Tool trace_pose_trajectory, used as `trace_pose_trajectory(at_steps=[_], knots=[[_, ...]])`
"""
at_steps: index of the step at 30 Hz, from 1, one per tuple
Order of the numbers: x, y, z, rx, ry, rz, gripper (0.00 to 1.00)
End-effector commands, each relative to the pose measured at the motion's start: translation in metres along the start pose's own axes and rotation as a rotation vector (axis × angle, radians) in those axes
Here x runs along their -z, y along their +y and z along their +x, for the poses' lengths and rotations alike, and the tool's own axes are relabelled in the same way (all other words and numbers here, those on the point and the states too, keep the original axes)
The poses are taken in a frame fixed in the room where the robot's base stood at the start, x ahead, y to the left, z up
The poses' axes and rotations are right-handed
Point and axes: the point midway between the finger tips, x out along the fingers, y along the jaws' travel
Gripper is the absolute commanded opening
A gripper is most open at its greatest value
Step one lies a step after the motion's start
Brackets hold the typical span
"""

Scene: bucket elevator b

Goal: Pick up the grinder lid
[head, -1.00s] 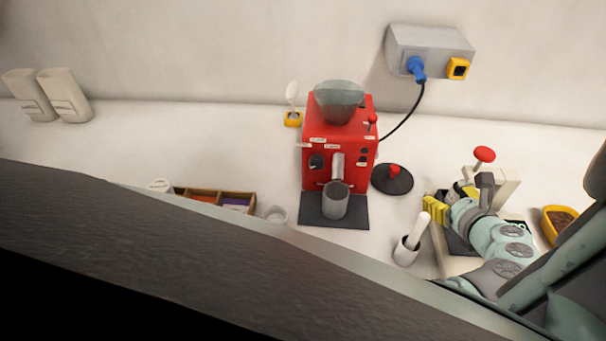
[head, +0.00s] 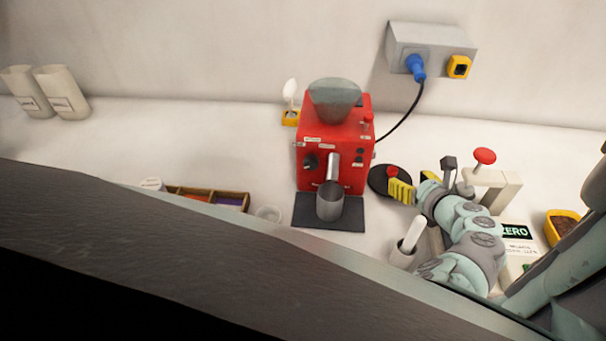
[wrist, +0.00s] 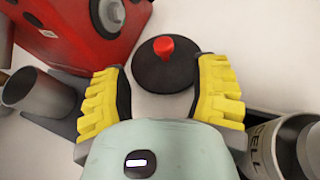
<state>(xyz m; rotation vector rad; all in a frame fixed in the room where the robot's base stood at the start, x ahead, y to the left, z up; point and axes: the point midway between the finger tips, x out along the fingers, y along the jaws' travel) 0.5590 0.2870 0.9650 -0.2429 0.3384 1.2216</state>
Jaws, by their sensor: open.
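The grinder lid (head: 385,180) is a flat black disc with a red knob, lying on the white counter just right of the red grinder. In the wrist view the lid (wrist: 150,72) lies ahead of my fingers, its red knob upright and roughly centred between them. My gripper (head: 401,191) has yellow ribbed fingers and is at the lid's right edge in the head view, covering part of it. In the wrist view my gripper (wrist: 160,100) is open with nothing between the fingertips. I cannot tell its exact height above the lid.
The red grinder (head: 325,155) with a grey cup (head: 330,200) stands left of the lid. A mortar with a pestle (head: 408,245) stands in front. A stand with a red knob (head: 492,182) and a scale (head: 517,245) are at right. A blue plug's cable (head: 403,118) runs behind.

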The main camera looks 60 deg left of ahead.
Motion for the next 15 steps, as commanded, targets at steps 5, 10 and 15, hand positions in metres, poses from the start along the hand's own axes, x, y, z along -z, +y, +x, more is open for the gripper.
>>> trace_pose_trajectory(at_steps=[5, 10, 15], knots=[[0.0, 0.002, 0.019, -0.007, -0.001, -0.002, 0.61], [0.0, 0.003, 0.031, -0.007, 0.001, -0.001, 0.61], [0.0, 0.002, 0.035, -0.005, 0.002, -0.001, 0.61]])
